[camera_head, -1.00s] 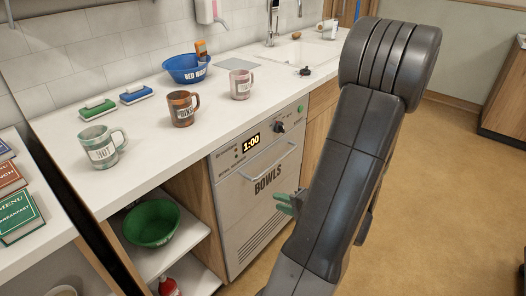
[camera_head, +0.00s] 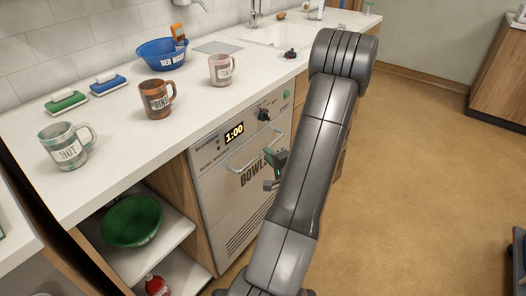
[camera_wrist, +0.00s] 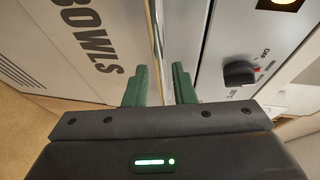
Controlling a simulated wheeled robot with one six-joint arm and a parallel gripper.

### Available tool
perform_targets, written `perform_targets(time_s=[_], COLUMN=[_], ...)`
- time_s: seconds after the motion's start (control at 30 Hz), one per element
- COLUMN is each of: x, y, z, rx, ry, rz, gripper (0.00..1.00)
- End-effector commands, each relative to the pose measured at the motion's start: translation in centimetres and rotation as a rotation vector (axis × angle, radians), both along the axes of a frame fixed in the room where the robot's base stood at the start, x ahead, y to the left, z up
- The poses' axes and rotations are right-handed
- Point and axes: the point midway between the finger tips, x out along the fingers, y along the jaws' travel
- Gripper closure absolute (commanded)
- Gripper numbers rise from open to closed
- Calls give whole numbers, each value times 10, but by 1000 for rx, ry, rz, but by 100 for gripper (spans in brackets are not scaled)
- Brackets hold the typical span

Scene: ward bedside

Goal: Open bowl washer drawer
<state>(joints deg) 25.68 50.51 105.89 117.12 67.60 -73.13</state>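The bowl washer drawer (camera_head: 224,205) is a light grey front marked BOWLS under the counter, and it looks shut. Its bar handle (camera_head: 243,163) crosses the upper part of the front. My gripper (camera_head: 272,168), with green fingers, is at the right part of the handle, partly hidden by my arm. In the wrist view, the two fingers (camera_wrist: 161,86) are apart, and the handle bar (camera_wrist: 157,35) runs into the gap between them. No contact between fingers and bar is clear. The lettering (camera_wrist: 92,40) lies left of the bar.
The control panel above has a lit display (camera_head: 234,133) and a black knob (camera_head: 264,114). Mugs and a blue bowl (camera_head: 161,54) stand on the counter (camera_head: 110,125). A green bowl (camera_head: 131,221) sits on an open shelf at left. Floor (camera_head: 420,160) to the right is clear.

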Motion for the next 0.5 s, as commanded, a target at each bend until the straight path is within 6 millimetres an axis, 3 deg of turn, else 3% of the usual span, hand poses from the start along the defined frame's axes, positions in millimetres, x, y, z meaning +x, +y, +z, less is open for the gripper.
perform_targets(time_s=[0.2, 0.5], x=[28, 38], y=[17, 23], z=[-6, -8], rx=[0, 0], ry=[-1, 0], rz=[2, -1], gripper=[77, 77])
